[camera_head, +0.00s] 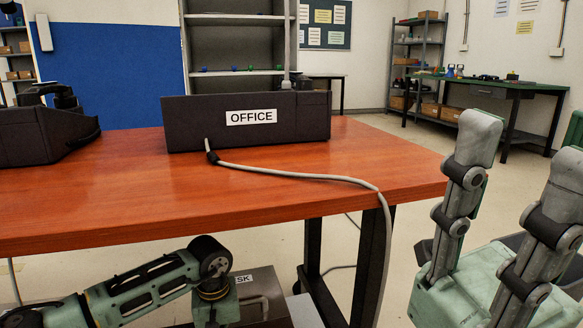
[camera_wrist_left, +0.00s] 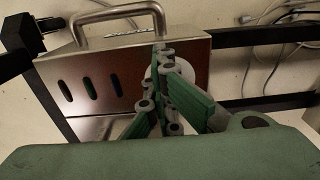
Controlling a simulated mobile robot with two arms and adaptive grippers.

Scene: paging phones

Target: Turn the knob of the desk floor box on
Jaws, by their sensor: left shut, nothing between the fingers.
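The desk floor box is a metal box with a handle and dark slots; in the left wrist view its face (camera_wrist_left: 105,80) fills the upper middle. In the head view the box (camera_head: 262,282) is under the table, its label partly hidden, reading "SK". A pale round part (camera_wrist_left: 186,70), seemingly the knob, shows behind the fingers of my left gripper (camera_wrist_left: 164,62). The fingers are shut and empty, in front of that part; contact and the knob's setting cannot be told. My right gripper (camera_head: 510,165) is open and empty, right of the table.
The wooden table (camera_head: 320,185) overhangs the floor box. A dark box labelled OFFICE (camera_head: 249,117) stands on it, its grey cable (camera_head: 300,175) running over the right edge. A table leg (camera_head: 375,265) stands right of the floor box. Loose cables (camera_wrist_left: 265,50) lie on the floor.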

